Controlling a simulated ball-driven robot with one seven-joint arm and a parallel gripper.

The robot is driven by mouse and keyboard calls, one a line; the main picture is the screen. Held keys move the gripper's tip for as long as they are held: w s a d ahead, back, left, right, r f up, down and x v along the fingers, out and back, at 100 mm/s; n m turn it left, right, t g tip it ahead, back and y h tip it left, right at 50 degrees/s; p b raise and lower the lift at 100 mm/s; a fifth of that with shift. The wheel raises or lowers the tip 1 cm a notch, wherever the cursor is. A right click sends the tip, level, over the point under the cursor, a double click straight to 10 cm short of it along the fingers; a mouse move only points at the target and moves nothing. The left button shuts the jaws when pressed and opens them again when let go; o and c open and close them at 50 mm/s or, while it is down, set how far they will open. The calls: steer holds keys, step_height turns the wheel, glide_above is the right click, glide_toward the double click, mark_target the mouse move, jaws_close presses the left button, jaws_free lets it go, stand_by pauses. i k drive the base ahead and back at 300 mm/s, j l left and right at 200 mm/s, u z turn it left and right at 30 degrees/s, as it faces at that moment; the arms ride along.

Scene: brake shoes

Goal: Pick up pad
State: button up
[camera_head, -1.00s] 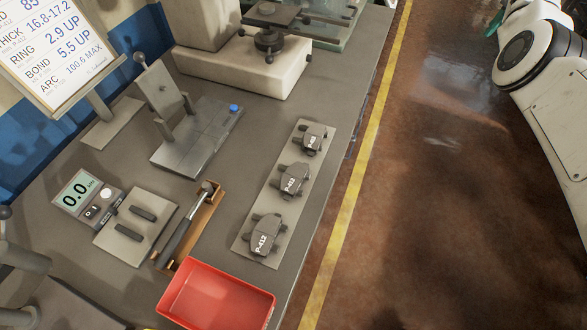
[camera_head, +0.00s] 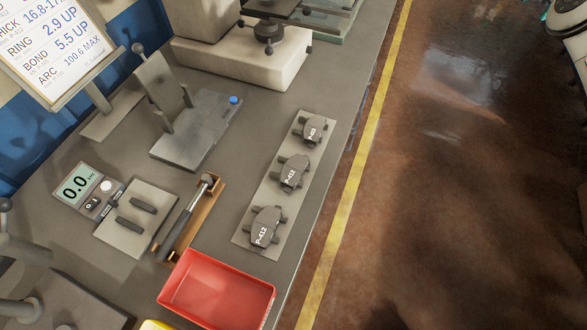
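Three dark grey brake pads lie in a row on a pale plate (camera_head: 257,204) near the bench's right edge. The nearest pad (camera_head: 264,227) and the middle pad (camera_head: 291,173) are marked with white lettering that looks like "P-412". The far pad (camera_head: 314,130) has smaller lettering that I cannot read surely. All three pads lie flat and apart from each other. My gripper is not in view. Part of my white arm shows at the top right corner, over the floor and away from the pads.
A red tray (camera_head: 218,293) stands in front of the pads. A hammer (camera_head: 187,218) lies in a wooden holder. A gauge reading 0.0 (camera_head: 76,185), a grey fixture (camera_head: 196,130) and a pale machine base (camera_head: 243,60) stand around. The floor right of the yellow line (camera_head: 345,210) is clear.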

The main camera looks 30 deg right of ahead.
mark_target(291, 174)
steer(key=j+z, duration=0.1)
steer(key=j, duration=2.05)
